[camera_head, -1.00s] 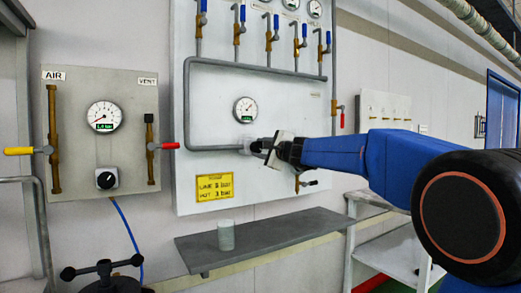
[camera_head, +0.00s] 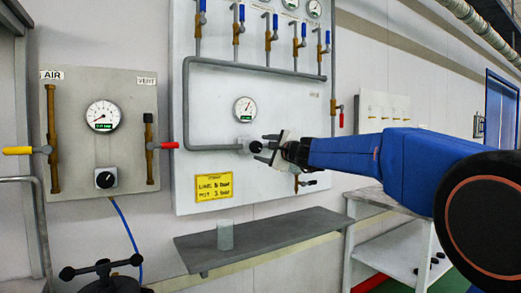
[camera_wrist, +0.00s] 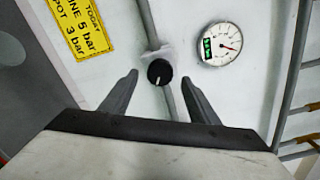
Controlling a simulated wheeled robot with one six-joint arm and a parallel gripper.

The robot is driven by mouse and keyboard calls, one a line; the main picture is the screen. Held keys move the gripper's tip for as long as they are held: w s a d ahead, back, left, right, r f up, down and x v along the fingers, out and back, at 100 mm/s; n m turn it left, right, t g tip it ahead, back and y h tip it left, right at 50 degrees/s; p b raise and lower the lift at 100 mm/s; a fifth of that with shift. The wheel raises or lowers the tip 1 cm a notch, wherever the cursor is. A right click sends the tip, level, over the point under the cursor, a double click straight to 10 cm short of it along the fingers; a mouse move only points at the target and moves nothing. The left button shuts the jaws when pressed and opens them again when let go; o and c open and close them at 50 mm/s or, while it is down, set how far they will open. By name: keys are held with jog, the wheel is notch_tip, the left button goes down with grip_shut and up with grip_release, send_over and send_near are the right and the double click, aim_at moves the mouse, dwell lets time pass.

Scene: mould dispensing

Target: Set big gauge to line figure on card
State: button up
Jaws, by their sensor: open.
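The central panel carries a round white gauge (camera_head: 245,109) with a green readout too small to read; it also shows in the wrist view (camera_wrist: 219,44), its red needle toward the right. Below it is a black knob (camera_head: 254,147) on a grey pipe. In the wrist view the knob (camera_wrist: 159,72) has a white mark pointing down in the picture. The yellow card (camera_head: 214,187) reads "LINE 5 bar, POT 3 bar" in the wrist view (camera_wrist: 80,28). My gripper (camera_head: 266,149) is open and empty, just in front of the knob, its fingers apart on either side in the wrist view.
A left panel holds another gauge (camera_head: 103,116), a black knob (camera_head: 105,180) and yellow and red valve handles. A grey shelf (camera_head: 262,237) with a pale cup (camera_head: 225,235) juts out below the central panel. Blue-handled valves line the panel top.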

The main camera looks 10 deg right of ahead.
jog(key=v, duration=1.4)
jog(key=shift+s, duration=0.1)
jog(key=s+a+f+n+g, duration=0.4)
jog(key=s+f+n, duration=0.2)
jog(key=s+f, duration=0.45)
jog(key=s+a+f+n+g, duration=0.4)
jog(key=s+f+n, duration=0.2)
jog(key=s+f, duration=0.45)
jog(key=s+d+f+n+g+h, duration=0.2)
jog(key=s+d+f+n, duration=0.1)
jog(key=s+f, duration=0.6)
jog(key=s+d+f+n+g+h, duration=0.2)
jog(key=s+d+f, duration=0.4)
jog(key=s+f, duration=0.3)
notch_tip(320, 180, down, 3)
jog(key=shift+d+r+n+h, duration=0.1)
jog(key=shift+d+n+h, duration=0.1)
jog(key=shift+n+h, duration=0.75)
jog(key=shift+a, duration=0.15)
